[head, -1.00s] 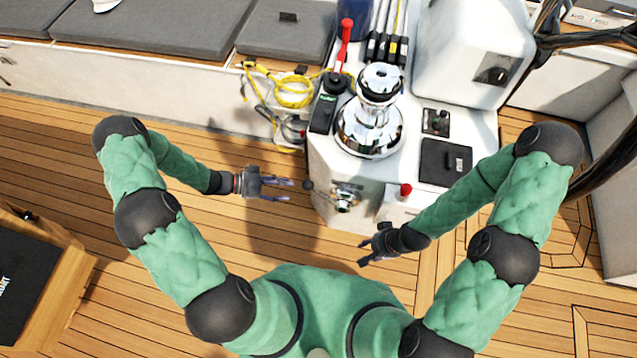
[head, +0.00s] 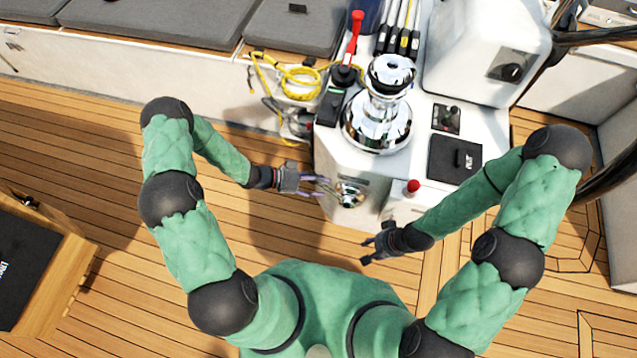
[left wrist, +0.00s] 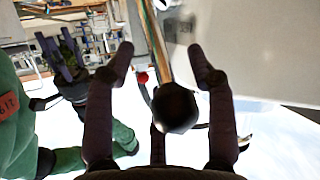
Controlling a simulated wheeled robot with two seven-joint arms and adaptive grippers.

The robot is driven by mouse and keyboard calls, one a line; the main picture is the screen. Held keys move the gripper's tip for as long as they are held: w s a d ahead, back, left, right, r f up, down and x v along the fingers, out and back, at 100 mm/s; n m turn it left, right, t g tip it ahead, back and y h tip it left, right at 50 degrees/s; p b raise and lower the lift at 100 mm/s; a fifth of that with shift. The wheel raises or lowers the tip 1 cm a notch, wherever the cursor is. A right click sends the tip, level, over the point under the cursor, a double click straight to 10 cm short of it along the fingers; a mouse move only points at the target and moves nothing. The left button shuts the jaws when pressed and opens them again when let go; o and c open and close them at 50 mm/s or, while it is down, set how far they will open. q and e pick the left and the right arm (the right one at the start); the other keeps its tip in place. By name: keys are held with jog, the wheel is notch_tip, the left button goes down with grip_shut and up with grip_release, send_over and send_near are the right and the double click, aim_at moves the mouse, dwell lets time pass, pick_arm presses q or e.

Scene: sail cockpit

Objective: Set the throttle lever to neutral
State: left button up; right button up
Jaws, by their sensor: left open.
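The throttle lever's chrome mount (head: 349,194) is on the front face of the white console. In the left wrist view, a round black knob (left wrist: 175,108) at the lever's end is between the spread fingers of my left gripper (left wrist: 161,58). In the head view, my left gripper (head: 326,188) reaches in from the left, just beside the mount, and its fingers hide the knob. The left gripper is open; I cannot tell whether a finger touches the knob. My right gripper (head: 369,250) is open and empty, below and right of the mount, clear of the console.
The white console (head: 342,158) carries a chrome winch (head: 378,125), a red-handled lever (head: 355,35) and a red knob (head: 413,186). A yellow rope (head: 297,84) lies left of it. Grey cushions (head: 155,20) line the bench.

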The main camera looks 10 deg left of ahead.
pick_arm(q)
grip_shut()
jog(key=shift+r, duration=0.15)
